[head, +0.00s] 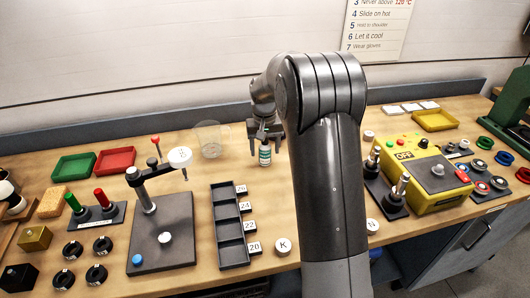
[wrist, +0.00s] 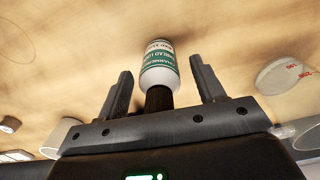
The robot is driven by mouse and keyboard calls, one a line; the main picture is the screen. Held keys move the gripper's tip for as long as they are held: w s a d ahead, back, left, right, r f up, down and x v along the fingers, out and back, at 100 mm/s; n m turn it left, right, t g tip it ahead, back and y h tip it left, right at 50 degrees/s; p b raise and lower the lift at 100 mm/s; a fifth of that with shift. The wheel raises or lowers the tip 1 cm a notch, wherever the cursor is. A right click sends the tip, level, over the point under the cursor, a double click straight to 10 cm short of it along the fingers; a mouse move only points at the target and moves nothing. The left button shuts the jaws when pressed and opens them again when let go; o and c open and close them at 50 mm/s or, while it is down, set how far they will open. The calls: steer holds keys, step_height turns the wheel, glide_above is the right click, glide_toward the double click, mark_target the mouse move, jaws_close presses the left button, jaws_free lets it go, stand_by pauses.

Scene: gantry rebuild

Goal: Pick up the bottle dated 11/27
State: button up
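A small white bottle with a green label band and a dark cap (head: 265,154) stands on the wooden bench in the head view. It also shows in the wrist view (wrist: 159,72), its cap toward my gripper. The label print is too small to read a date for sure. My gripper (head: 264,137) is above the bottle in the head view. In the wrist view, my gripper (wrist: 161,68) is open, with one finger on each side of the bottle and a visible gap on both sides. No other bottle is clearly seen.
A clear glass vessel (head: 210,139) stands just left of the bottle. A stand with a white perforated head (head: 180,157) and a dark compartment tray (head: 228,227) are nearer. A yellow box marked OFF (head: 421,178) sits right of my arm. My arm hides part of the bench.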

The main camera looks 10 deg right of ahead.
steer(key=c, duration=1)
steer(key=shift+r, duration=0.1)
steer(key=shift+c, duration=0.2)
